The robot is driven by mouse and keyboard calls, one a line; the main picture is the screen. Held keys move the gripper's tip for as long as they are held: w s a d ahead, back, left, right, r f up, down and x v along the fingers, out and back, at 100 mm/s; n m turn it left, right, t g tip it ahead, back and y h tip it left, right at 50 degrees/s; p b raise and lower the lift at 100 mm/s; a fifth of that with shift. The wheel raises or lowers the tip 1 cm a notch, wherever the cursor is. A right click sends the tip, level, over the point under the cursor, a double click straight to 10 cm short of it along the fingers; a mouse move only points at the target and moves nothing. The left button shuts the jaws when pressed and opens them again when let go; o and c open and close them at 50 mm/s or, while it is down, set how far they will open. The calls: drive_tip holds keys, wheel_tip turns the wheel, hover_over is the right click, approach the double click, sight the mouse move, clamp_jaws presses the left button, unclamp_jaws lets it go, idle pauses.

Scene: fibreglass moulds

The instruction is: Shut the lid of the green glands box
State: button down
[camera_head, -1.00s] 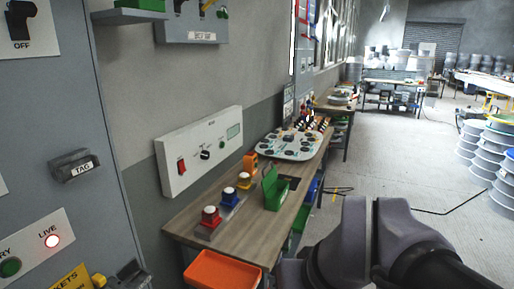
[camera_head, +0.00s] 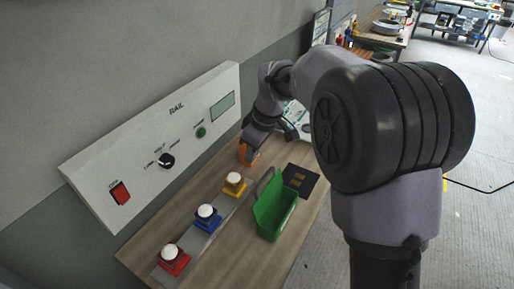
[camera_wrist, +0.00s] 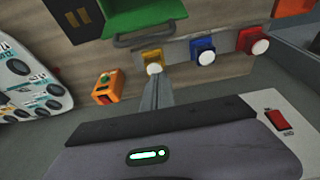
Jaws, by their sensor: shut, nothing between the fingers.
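The green glands box (camera_head: 277,218) stands on the wooden bench, right of the row of buttons. Its lid (camera_head: 264,192) is open, raised on the side towards the buttons, with a grey handle. In the wrist view the green lid (camera_wrist: 165,18) shows at the top edge with its grey handle (camera_wrist: 140,40) below it. My gripper (camera_wrist: 156,82) is shut and empty, its narrow fingers pointing towards the yellow button, apart from the lid. In the head view my arm reaches over the bench beyond the box, and the fingertips are hard to make out.
Red (camera_head: 171,258), blue (camera_head: 206,216) and yellow (camera_head: 234,184) buttons with white tops stand on a grey strip left of the box. An orange button box (camera_wrist: 107,87) is close by. The white RAIL panel (camera_head: 150,150) is on the wall. A dark plate (camera_head: 299,180) lies behind the box.

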sight(267, 189)
wheel_tip(267, 189, down, 7)
drive_tip(key=d+b, duration=0.1)
drive_tip(key=b, duration=0.1)
drive_tip(key=shift+s+d+f, duration=0.15)
drive_tip(key=shift+s+d, duration=0.15)
drive_tip(key=shift+s, duration=0.15)
drive_tip(key=shift+w+d+f+b, duration=0.1)
drive_tip(key=shift+d+b, duration=0.05)
drive_tip(key=shift+b, duration=0.4)
